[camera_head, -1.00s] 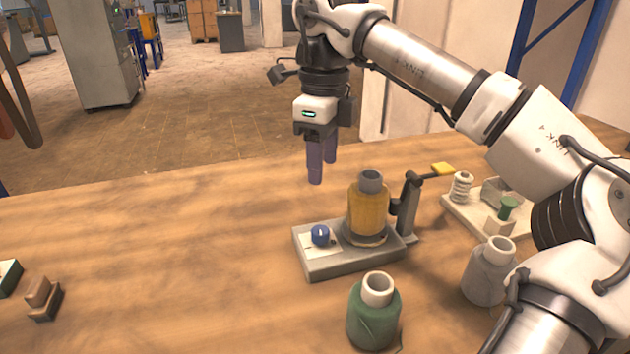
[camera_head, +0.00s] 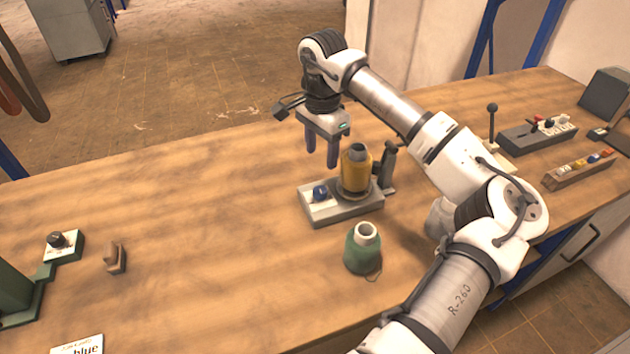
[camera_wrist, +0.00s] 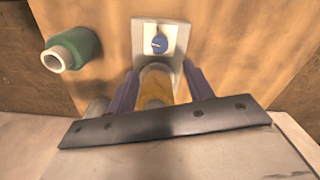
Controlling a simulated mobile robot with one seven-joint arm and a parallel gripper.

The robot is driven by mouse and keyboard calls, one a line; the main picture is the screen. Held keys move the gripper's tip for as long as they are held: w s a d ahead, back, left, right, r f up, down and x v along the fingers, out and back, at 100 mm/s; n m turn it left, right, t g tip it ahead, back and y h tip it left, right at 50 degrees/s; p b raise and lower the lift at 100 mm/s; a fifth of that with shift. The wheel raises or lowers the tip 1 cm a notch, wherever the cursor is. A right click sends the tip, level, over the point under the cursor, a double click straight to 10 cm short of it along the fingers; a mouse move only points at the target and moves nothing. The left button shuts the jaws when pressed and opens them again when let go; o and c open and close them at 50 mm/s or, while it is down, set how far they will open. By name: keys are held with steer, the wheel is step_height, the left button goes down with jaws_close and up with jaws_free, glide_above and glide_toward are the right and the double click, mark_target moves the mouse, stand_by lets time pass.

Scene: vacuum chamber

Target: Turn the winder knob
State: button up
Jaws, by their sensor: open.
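The winder (camera_head: 352,209) is a grey base on the wooden table with a yellow spool (camera_head: 356,176) standing upright on it. Its blue knob (camera_head: 320,192) sits on a pale plate at the left end of the base. In the wrist view the blue knob (camera_wrist: 159,43) shows a white pointer line and lies beyond the fingertips. My gripper (camera_head: 322,160) is open and empty, with its purple fingers pointing down above and behind the winder. In the wrist view the yellow spool (camera_wrist: 156,88) appears between the fingers, partly hidden by my gripper's body.
A green spool (camera_head: 362,250) stands in front of the winder. A grey post (camera_head: 389,165) rises at the winder's right. A small brown block (camera_head: 115,258) and a knob box (camera_head: 60,243) lie at left. A lever box (camera_head: 535,134) stands at right. The table's left middle is clear.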

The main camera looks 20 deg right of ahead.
mark_target(320, 190)
step_height(320, 190, down, 11)
steer(key=p, duration=0.3)
steer(key=c, duration=1)
